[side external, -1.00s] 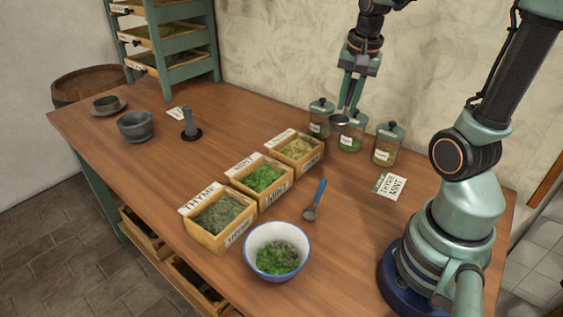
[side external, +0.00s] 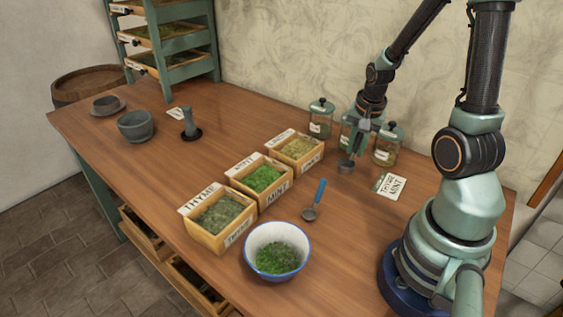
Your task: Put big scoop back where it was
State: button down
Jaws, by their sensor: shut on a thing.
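My gripper (side external: 353,147) is shut on the big scoop (side external: 346,167), a grey metal cup. The scoop hangs below the fingers, low over the table in front of the glass jars. Whether it touches the table cannot be told, and its handle is mostly hidden by the gripper.
Glass jars (side external: 320,119) stand along the wall, one mostly hidden behind my gripper. Herb boxes labelled thyme (side external: 219,238) and mint (side external: 272,199), a third box (side external: 297,165) and a bowl of herbs (side external: 277,232) stand nearby. A label card (side external: 390,186) lies right.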

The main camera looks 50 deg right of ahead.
aim_at(360, 142)
jog(key=shift+f, duration=2.5)
jog(key=c, duration=0.8)
grip_release()
jog(key=shift+f, duration=0.15)
jog(key=r, duration=0.4)
jog(key=s+a+r, duration=0.1)
jog(key=r, duration=0.7)
jog(key=shift+s+a, duration=0.15)
jog(key=shift+s, duration=0.2)
jog(key=w+a+r+n+t, duration=0.1)
jog(key=a+r+n+t, duration=0.1)
jog(key=a+r+n, duration=0.3)
jog(key=w+a+r+n+t+y, duration=0.1)
jog(key=w+a+r+n, duration=0.1)
jog(key=a+r+n, duration=0.4)
jog(key=a+n, duration=0.4)
jog(key=a, duration=0.3)
jog(key=shift+a+t, duration=0.25)
jog(key=shift+t, duration=0.15)
jog(key=shift+w, duration=0.1)
